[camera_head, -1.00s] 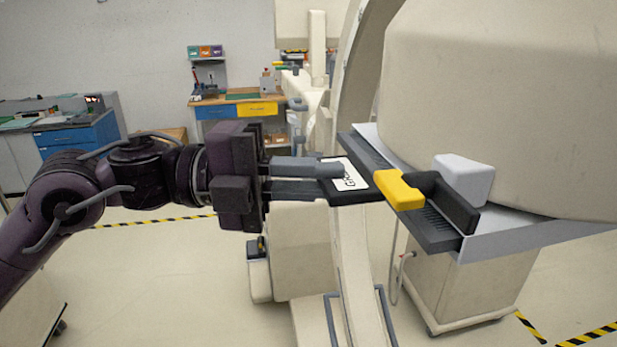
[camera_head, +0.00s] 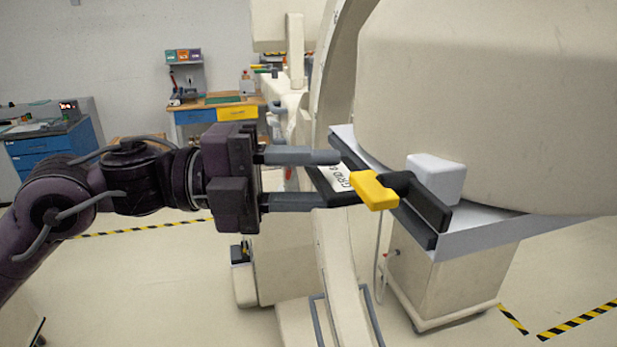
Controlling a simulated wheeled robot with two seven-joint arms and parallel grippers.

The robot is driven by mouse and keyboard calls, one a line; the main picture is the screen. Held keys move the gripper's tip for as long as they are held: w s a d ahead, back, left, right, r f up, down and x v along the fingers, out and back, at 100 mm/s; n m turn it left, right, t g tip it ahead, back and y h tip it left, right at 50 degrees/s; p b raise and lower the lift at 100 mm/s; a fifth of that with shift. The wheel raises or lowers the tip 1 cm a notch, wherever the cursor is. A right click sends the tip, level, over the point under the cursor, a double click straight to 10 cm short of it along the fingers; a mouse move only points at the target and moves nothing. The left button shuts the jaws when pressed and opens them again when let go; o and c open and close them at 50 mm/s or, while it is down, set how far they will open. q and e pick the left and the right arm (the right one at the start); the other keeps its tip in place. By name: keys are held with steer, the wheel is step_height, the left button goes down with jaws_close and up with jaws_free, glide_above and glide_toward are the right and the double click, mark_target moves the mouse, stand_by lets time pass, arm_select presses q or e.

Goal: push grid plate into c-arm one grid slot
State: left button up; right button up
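The grid plate (camera_head: 321,181) is dark with a white label on which "GRID" can be read. It lies at the near left edge of the c-arm's grid slot (camera_head: 415,224), a dark channel under the large cream housing. How far the plate reaches into the slot is hidden. A yellow block (camera_head: 375,192) with a black part sits at the slot's near side, just right of the plate. My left gripper (camera_head: 346,177) is open, its two fingers apart, with the plate showing between and beyond them. Contact with the plate is unclear. My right gripper is not in view.
The big cream c-arm housing (camera_head: 490,100) fills the upper right. A light grey block (camera_head: 436,179) stands beside the slot. The curved c-arm (camera_head: 335,260) passes below. A workbench (camera_head: 215,110) stands at the back. The floor at the lower left is mostly clear.

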arm_select(q)
steer(key=shift+f, duration=0.15)
steer(key=shift+a+f, duration=0.1)
steer(key=shift+a, duration=0.15)
steer(key=a+b, duration=0.4)
steer(key=a, duration=0.3)
steer(key=shift+w+a+r+b, duration=0.15)
steer(key=shift+w+r+b, duration=0.05)
steer(key=shift+b, duration=0.2)
